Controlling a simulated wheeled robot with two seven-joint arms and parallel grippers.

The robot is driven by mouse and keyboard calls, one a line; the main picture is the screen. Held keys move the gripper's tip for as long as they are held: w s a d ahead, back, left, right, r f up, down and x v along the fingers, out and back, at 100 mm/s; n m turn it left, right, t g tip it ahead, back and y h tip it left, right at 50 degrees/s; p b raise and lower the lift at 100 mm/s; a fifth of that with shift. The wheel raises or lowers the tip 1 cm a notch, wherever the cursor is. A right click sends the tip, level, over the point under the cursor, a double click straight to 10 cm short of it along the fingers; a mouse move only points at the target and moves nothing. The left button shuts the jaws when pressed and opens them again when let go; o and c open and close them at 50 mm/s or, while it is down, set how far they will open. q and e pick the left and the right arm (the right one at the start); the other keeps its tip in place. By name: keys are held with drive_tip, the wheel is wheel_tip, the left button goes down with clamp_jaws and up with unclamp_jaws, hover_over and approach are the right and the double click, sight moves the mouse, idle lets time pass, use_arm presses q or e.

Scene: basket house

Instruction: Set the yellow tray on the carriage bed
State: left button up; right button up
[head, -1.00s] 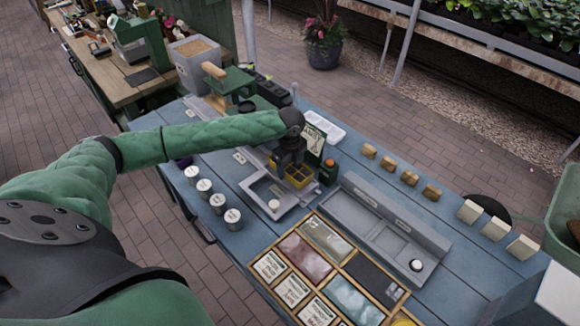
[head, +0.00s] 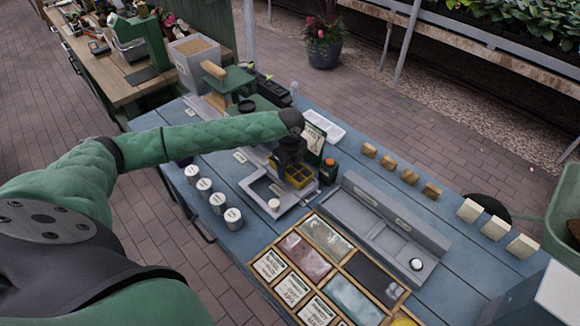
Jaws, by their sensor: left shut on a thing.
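The yellow tray (head: 299,178) is a small divided tray. It sits over the far right part of a grey metal fixture (head: 279,208) on the blue table. My left gripper (head: 286,166) comes down from above and is shut on the tray's left side. The gripper hides part of the tray, and I cannot tell whether the tray touches what is under it. A green machine with a wooden handle (head: 228,83) stands behind, to the left; which part is the carriage bed is not clear. My right gripper is not in view.
Several white labelled cans (head: 218,203) stand left of the fixture. A grey divided tray (head: 377,219) lies to the right. A wooden compartment box (head: 330,275) is in front. Wooden blocks (head: 409,177) line the far edge. A dark bottle with an orange cap (head: 329,170) stands close to the yellow tray.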

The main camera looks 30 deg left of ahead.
use_arm(q)
drive_tip(key=shift+f, duration=0.3)
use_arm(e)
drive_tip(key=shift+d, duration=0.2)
use_arm(q)
drive_tip(key=o, duration=1.5)
drive_tip(key=shift+c, duration=0.2)
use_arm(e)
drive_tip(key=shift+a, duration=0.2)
